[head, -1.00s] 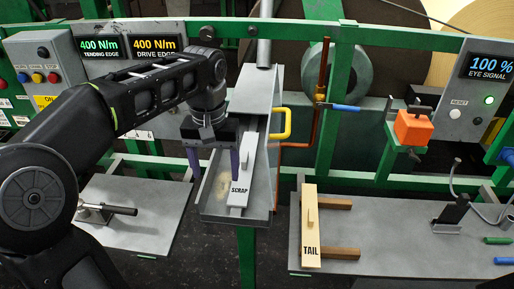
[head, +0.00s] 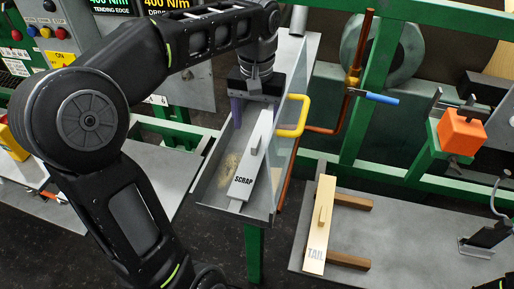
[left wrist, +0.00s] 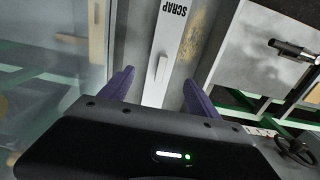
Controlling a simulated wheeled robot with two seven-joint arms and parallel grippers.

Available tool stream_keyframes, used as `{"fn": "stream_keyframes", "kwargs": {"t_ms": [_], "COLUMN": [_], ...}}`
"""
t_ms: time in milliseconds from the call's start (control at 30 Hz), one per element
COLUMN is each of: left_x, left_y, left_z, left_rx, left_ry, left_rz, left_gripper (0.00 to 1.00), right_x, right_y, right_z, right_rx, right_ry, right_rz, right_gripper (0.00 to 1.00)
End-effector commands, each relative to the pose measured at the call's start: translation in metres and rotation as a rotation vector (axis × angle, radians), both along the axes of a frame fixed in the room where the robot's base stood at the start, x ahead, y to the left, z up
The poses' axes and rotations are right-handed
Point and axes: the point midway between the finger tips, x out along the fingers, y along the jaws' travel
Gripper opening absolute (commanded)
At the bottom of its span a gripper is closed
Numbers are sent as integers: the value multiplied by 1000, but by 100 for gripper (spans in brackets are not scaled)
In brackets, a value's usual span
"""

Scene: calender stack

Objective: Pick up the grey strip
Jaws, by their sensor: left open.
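The grey strip (head: 249,178), pale and marked SCRAP, lies lengthwise in a grey metal tray (head: 211,192) with a small raised grip on its top. My left gripper (head: 255,113) is open at the strip's far end. In the left wrist view the two purple fingers (left wrist: 157,92) stand apart, one on each side of the strip (left wrist: 170,45). They do not close on it, and I cannot tell their exact height. In the head view the right finger is mostly hidden. My right gripper is not in view.
A clear panel with a yellow handle (head: 292,117) stands along the tray's right side. A copper pipe (head: 290,165) runs near it. A wooden strip marked TAIL (head: 319,225) lies on a grey table (head: 395,240) at right. An orange block (head: 461,135) stands farther right.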

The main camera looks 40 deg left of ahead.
Motion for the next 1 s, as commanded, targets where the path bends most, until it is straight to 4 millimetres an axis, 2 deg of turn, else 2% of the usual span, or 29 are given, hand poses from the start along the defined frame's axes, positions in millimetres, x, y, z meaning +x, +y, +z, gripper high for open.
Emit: {"fn": "stream_keyframes", "kwargs": {"t_ms": [33,100,467,567,800,1000], "left_x": [0,0,0,-1,-1,0], "left_y": [0,0,0,0,1,1], "left_z": [-9,-14,-16,-24,-59,-66], "left_rx": [0,0,0,0,0,0], "left_ry": [1,1,1,3,2,-1], "left_rz": [1,1,0,0,-1,0], "left_gripper": [71,71,71,71,71,71], "right_x": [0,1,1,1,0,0], "right_y": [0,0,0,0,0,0], "right_z": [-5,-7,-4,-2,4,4], "right_rx": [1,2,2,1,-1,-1], "right_ry": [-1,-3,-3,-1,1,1], "right_rz": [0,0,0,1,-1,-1], "right_gripper": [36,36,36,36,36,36]}}
